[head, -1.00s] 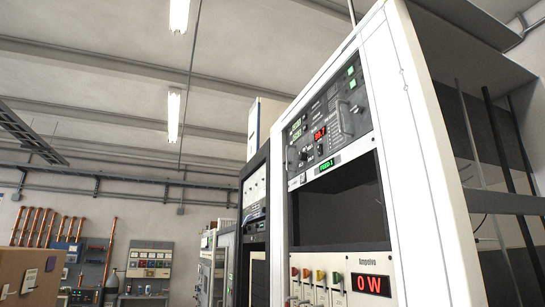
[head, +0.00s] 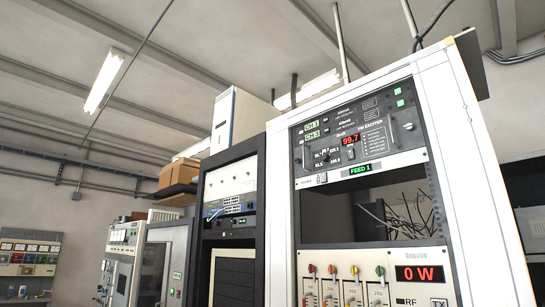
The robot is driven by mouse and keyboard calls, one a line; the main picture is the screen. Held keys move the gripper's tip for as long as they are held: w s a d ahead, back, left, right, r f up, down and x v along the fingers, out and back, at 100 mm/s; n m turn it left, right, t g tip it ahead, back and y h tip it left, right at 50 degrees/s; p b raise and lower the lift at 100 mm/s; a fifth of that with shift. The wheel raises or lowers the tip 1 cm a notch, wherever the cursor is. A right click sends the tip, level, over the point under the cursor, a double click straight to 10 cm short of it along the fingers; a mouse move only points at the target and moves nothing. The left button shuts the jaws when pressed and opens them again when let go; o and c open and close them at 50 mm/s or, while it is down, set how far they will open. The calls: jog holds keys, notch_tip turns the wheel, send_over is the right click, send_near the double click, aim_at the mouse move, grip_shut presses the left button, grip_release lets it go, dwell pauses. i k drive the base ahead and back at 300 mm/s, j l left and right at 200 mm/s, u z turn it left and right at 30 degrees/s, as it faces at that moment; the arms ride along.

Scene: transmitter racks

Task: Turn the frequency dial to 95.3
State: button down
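The exciter panel (head: 355,127) is at the top of the white rack, right of the middle in the head view. Its red display (head: 350,141) reads 99.7. The frequency dial (head: 326,157) is a small dark knob left of and below the display, with small frequency numbers around it. Its pointer direction is too small to tell. My gripper is not in view, and nothing is seen touching the dial.
The white rack (head: 482,150) has an open bay with loose cables (head: 400,220) below the panel. A lower unit has coloured knobs and a red 0 W display (head: 419,274). A dark rack (head: 232,190) stands to the left. Boxes (head: 178,173) sit farther back.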

aim_at(325, 157)
jog(key=i+l+u, duration=0.1)
jog(key=u, duration=0.7)
jog(key=i+l+u, duration=0.2)
jog(key=i+l, duration=0.2)
jog(key=l, duration=0.2)
jog(key=i+l+u, duration=0.25)
jog(key=i+l, duration=0.15)
jog(key=l, duration=0.25)
jog(key=i+l+u, duration=0.1)
jog(key=l, duration=0.25)
jog(key=i, duration=0.05)
